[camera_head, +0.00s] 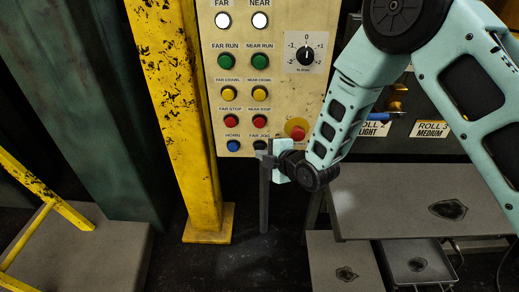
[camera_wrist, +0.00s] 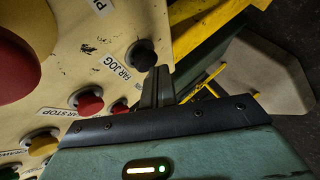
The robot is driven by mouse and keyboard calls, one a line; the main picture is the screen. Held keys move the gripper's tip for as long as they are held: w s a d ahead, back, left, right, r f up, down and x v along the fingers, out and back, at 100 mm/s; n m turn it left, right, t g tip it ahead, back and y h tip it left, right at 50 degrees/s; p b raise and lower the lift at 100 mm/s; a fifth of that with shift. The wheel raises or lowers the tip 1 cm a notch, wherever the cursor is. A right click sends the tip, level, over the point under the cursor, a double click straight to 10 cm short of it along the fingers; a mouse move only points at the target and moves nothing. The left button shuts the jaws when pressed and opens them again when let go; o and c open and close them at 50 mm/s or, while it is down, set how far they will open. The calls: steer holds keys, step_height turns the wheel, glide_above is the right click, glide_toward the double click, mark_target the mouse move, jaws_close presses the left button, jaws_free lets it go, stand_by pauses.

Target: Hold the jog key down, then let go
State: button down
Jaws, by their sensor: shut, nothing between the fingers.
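The jog key is a round black button (camera_wrist: 142,55) beside the label FAR JOG on the cream control panel (camera_wrist: 100,50). In the head view the FAR JOG label shows at the panel's lower edge, and my gripper covers most of the key. My gripper (camera_wrist: 158,72) is shut and empty, its dark fingertips close beside the key's lower right edge in the wrist view. My gripper (camera_head: 268,149) also shows in the head view, at the panel's bottom edge. I cannot tell whether the fingertips touch the key or whether it is pressed in.
A large red mushroom button (camera_head: 297,130) sits right of the key, and a blue horn button (camera_head: 233,145) sits left. Red stop buttons (camera_head: 230,121) are above. A yellow post (camera_head: 178,110) stands left of the panel. A grey table (camera_head: 400,200) lies below right.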

steer(key=shift+w, duration=0.55)
stand_by(1.9)
steer(key=shift+s, duration=0.15)
stand_by(4.2)
steer(key=shift+s, duration=0.85)
steer(key=shift+s+a+b, duration=0.1)
steer(key=shift+s+b, duration=0.45)
steer(key=shift+s, duration=1.95)
